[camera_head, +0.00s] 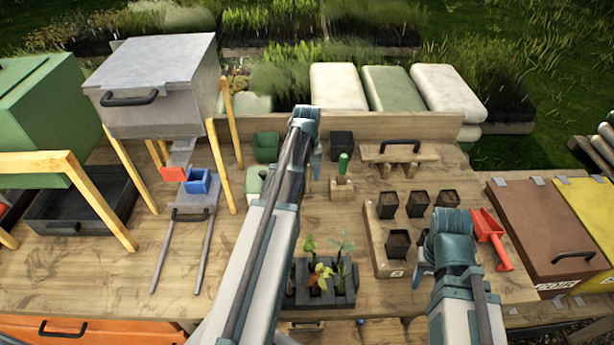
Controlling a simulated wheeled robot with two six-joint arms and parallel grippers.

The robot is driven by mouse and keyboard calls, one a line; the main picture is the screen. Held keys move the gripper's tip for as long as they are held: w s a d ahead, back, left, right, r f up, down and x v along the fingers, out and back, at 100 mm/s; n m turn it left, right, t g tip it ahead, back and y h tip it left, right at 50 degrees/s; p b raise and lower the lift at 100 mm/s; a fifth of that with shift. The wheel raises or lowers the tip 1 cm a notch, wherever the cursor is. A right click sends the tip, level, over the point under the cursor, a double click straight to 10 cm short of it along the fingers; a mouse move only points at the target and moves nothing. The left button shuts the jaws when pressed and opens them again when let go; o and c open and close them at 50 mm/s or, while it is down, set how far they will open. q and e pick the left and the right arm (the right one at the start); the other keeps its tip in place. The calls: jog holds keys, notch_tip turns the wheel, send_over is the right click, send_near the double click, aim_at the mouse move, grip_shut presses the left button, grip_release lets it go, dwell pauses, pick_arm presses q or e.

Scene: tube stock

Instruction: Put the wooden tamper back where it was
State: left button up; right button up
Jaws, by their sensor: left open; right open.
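The wooden tamper (399,152), a flat wooden board with a black bar handle on top, is at the back right of the workbench, near the wooden back board. My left gripper (314,168) reaches far across the bench and is open, left of the tamper and apart from it. Its fingers are partly hidden by my arm. My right gripper (419,277) is open and low at the right, beside the tray of pots and well in front of the tamper. Nothing shows in either gripper.
A wooden tray (381,262) holds several soil-filled black pots (398,243). A red scoop (490,238) lies right of it. A green-handled tool (343,164) stands in a wooden block. A seedling tray (343,298) is in front. A grey hopper (155,85) stands left.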

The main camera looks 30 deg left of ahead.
pick_arm(q)
notch_tip(320, 180, up, 11)
jog(key=p, duration=1)
jog(key=shift+f, duration=0.1)
jog(key=shift+d, duration=0.3)
jog(key=s+d+m, duration=0.4)
jog(key=s+d, duration=0.1)
jog(key=d, duration=0.5)
jog(key=s+d+m, duration=0.5)
jog(key=s+d, duration=0.1)
jog(key=d, duration=0.4)
jog(key=s+d+m+y, duration=0.1)
jog(key=s+d+m, duration=0.3)
jog(key=d, duration=0.5)
jog(key=shift+s+d+m, duration=0.4)
jog(key=shift+s, duration=0.3)
jog(key=shift+s, duration=0.15)
